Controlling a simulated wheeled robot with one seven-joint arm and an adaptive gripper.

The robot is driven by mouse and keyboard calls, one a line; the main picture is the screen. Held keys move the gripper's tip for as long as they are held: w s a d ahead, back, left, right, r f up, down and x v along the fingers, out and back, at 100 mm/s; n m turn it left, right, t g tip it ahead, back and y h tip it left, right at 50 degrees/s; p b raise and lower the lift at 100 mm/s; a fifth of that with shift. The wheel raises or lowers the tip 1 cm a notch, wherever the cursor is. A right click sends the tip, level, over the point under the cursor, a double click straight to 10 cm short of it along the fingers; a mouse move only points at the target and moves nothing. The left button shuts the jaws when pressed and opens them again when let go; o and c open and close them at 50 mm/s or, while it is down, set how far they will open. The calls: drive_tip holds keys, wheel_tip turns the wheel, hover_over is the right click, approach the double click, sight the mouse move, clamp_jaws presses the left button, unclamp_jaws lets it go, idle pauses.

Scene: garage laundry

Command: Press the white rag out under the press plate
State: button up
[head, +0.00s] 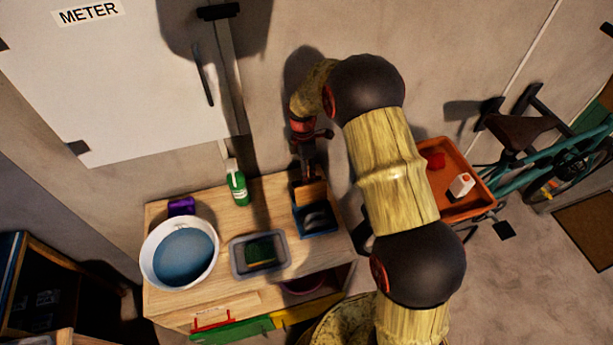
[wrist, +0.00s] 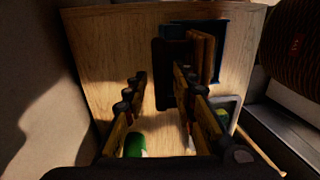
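My gripper (head: 306,148) is above the back right of the wooden table, over the back of a small blue box (head: 321,233). In the wrist view my gripper (wrist: 160,88) has its fingers apart, with nothing clearly held. A dark flat panel (wrist: 169,65) lies beyond the fingertips; I cannot tell whether they touch it. A brown board (head: 311,192) stands at the back of the blue box and also shows in the wrist view (wrist: 205,52). A grey rounded thing (head: 315,218) lies in the box. I cannot make out a white rag, or tell which part is the press plate.
On the wooden table (head: 160,300) stand a white basin of blue liquid (head: 150,262), a grey tray (head: 238,262) with a green-and-yellow sponge, a green bottle (head: 238,188) and a purple item (head: 181,206). An orange tray (head: 432,172) and a bicycle (head: 555,160) are at right.

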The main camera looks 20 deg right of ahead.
drive_tip(key=c, duration=0.6)
clamp_jaws()
